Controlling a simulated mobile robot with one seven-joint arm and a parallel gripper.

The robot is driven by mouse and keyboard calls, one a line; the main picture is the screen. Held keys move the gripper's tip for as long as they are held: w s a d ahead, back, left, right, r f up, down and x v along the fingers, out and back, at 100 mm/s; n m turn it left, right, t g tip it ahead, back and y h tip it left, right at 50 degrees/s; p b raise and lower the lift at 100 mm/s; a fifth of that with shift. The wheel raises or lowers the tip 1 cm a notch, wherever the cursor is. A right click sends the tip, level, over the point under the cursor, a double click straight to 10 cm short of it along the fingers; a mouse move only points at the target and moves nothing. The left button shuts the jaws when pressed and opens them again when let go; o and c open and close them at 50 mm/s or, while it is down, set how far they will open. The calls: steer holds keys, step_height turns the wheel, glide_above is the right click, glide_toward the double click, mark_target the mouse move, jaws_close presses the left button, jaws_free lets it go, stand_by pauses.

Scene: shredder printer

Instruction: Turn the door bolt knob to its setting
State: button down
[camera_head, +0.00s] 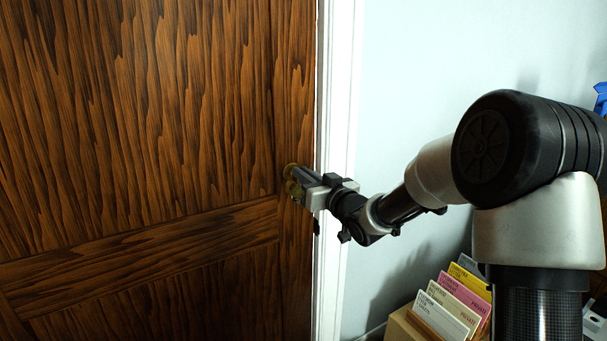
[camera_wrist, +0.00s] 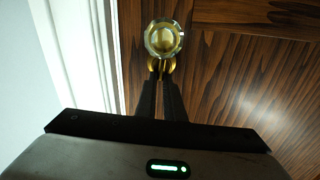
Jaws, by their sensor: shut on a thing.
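The brown wooden door (camera_head: 150,110) fills the left of the head view and also shows in the wrist view (camera_wrist: 235,75). In the wrist view a round, glassy knob with a gold centre (camera_wrist: 164,39) is on the door. Just below it in that picture is the small brass door bolt knob (camera_wrist: 161,64), partly hidden. My gripper (camera_wrist: 160,75) has its dark fingers close together on this bolt knob. In the head view my gripper (camera_head: 300,182) is at the door's right edge, against brass hardware (camera_head: 291,170) that it partly covers. The knob's setting cannot be read.
A white door frame (camera_head: 339,120) runs beside the door, with a pale wall (camera_head: 430,80) to its right. A box (camera_head: 405,325) of coloured file cards (camera_head: 457,297) stands below my arm at the lower right. The space before the door's left part is clear.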

steer(key=shift+w+d+f+m+p, duration=0.2)
steer(key=shift+m+p, duration=0.95)
steer(key=shift+m, duration=1.4)
steer(key=shift+w+d+f+m+p, duration=0.1)
steer(key=shift+d+f+m+p, duration=0.15)
steer(key=shift+m+p, duration=1.6)
steer(key=shift+w+d+f+m+p, duration=0.2)
steer(key=shift+m+p, duration=0.25)
steer(key=shift+m, duration=2.75)
steer(key=shift+f, duration=0.15)
steer(key=c, duration=1.9)
jaws_free()
steer(key=shift+s, duration=0.1)
steer(key=shift+o, duration=0.2)
